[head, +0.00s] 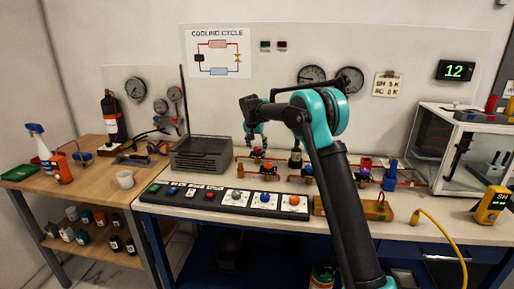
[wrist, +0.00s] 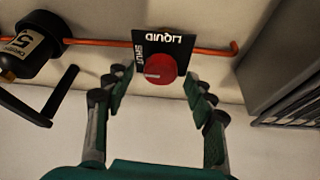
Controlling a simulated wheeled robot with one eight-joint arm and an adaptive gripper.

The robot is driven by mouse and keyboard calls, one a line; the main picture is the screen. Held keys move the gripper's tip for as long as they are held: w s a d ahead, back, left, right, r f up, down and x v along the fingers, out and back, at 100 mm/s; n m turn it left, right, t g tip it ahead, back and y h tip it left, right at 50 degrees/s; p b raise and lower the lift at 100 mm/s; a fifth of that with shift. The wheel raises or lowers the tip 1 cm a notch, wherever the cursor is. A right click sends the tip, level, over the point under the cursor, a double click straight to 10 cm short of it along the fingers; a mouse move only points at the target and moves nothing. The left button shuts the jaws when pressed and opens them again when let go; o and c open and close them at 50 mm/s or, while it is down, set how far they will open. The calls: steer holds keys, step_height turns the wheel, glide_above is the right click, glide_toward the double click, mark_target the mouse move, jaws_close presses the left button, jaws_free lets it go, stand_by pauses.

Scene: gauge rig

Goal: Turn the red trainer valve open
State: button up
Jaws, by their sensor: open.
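The red valve knob (wrist: 160,69) sits in the middle of the wrist view, in front of a black plate (wrist: 180,46) lettered LIQUID and SHUT, seen upside down. A pale line marks the knob's face. The knob also shows small on the bench pipework in the head view (head: 258,153). My gripper (wrist: 157,82) is open, with one finger to each side of the knob and nothing held. In the head view my gripper (head: 256,137) hangs just above the red knob. I cannot tell whether the fingers touch it.
An orange-red pipe (wrist: 100,42) runs behind the plate. A black cylinder labelled 5 (wrist: 32,46) and a black bar handle (wrist: 55,98) stand left; a grey ribbed box (wrist: 282,60) stands right. A control panel (head: 222,198) lies along the bench front.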

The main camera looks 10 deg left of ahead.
steer(key=shift+w+f, duration=0.1)
steer(key=shift+f, duration=0.15)
steer(key=c, duration=1.2)
steer(key=shift+o, duration=0.2)
